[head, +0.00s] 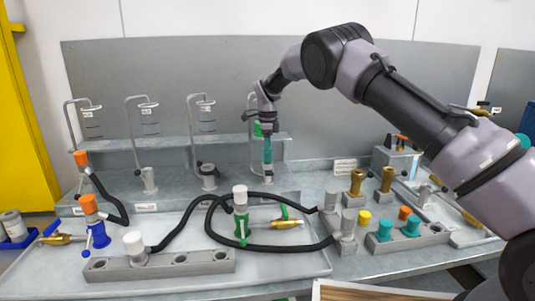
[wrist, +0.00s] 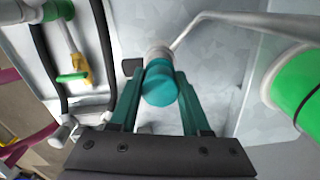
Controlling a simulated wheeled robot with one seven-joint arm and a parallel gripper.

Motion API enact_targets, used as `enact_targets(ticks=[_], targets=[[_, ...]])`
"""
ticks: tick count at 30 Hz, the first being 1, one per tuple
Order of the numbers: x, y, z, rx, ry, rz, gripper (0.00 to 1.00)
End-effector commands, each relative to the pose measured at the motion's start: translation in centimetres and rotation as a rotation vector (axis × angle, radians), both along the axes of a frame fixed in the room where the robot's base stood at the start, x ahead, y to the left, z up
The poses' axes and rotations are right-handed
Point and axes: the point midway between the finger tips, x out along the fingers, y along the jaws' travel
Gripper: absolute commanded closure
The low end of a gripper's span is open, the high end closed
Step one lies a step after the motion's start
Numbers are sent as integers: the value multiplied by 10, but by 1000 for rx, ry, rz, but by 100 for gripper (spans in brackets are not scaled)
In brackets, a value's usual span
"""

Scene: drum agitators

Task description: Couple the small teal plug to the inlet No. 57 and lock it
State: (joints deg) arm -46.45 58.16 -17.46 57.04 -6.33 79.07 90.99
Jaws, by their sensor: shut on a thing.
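The small teal plug (wrist: 160,88) is between the two teal fingers of my gripper (wrist: 161,72) in the wrist view. The gripper is shut on it. A pale grey inlet fitting (wrist: 157,52) lies right beyond the plug, in line with it. In the head view my gripper (head: 267,157) points straight down over this fitting (head: 267,174), the rightmost of the row on the bench. The plug and fitting look in contact or nearly so. I cannot tell whether the plug is seated or locked. The fitting's number cannot be read.
A bent metal pipe and a green cylinder (wrist: 300,88) stand close beside my gripper. Other inlets (head: 149,180) stand to the left, with glass vessels above. Black hoses (head: 215,215) loop over the front tray. Teal and yellow caps (head: 364,216) sit in holders at right.

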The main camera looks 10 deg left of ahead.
Motion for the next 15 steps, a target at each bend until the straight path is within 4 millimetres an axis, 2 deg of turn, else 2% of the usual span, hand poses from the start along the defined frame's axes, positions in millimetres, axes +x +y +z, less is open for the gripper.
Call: enact_targets(ticks=[15], targets=[[0,0,-6,0,1,0,100]])
